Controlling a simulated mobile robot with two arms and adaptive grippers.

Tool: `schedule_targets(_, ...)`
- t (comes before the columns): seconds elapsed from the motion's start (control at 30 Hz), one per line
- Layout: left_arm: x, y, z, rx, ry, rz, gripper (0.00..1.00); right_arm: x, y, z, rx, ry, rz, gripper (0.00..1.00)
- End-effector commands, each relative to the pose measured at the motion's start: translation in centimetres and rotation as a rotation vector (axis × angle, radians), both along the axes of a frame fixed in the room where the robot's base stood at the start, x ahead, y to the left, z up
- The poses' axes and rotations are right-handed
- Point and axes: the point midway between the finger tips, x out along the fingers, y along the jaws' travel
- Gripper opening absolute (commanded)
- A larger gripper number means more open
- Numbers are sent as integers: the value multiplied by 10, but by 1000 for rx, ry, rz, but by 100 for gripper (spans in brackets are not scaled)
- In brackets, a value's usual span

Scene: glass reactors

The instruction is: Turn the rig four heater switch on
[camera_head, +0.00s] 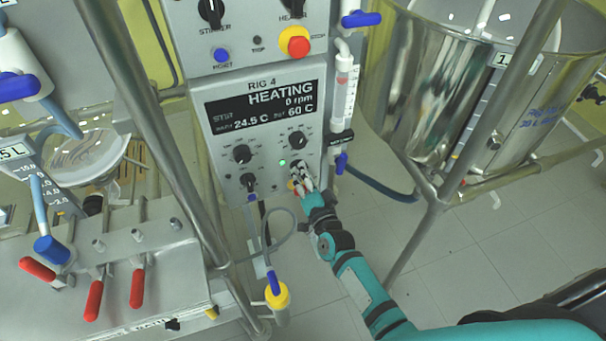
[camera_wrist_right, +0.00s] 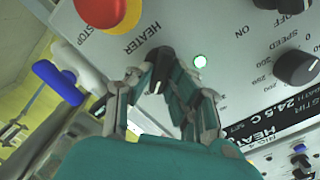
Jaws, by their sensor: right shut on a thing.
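The rig four panel (camera_head: 262,135) faces me, with a dark display (camera_head: 262,103) reading "HEATING", 0 rpm, 24.5 C and 60 C. The heater switch (camera_wrist_right: 158,66) is a black knob beside the "HEATER" label in the right wrist view. My right gripper (camera_head: 300,178) is at the lower right of the panel and hides most of the switch in the head view. In the wrist view its fingers (camera_wrist_right: 157,82) are shut around the knob. A green light (camera_wrist_right: 200,62) glows beside it; it also shows in the head view (camera_head: 282,162). My left gripper is not in view.
A red stop button (camera_wrist_right: 102,10) with a yellow collar is close to the fingers. Speed and other knobs (camera_head: 242,154) sit left on the panel. A metal post (camera_head: 180,150) stands left, a steel vessel (camera_head: 430,90) right. A blue-handled valve (camera_head: 341,163) is beside the panel.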

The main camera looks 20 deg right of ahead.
Motion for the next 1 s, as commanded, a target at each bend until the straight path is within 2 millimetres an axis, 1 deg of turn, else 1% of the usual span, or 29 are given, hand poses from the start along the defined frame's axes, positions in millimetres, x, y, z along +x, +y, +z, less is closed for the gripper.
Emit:
schedule_targets(0.3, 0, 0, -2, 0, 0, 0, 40, 0, -1, -1, 102, 3, -1, 0)
schedule_targets(0.8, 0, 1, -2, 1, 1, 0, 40, 0, -1, -1, 120, 4, -1, 0)
schedule_targets(0.83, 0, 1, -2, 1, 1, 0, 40, 0, -1, -1, 120, 4, -1, 21)
schedule_targets(0.97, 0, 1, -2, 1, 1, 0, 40, 0, -1, -1, 119, 4, -1, 38)
schedule_targets(1.0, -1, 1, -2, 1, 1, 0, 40, 0, -1, -1, 119, 4, -1, 39)
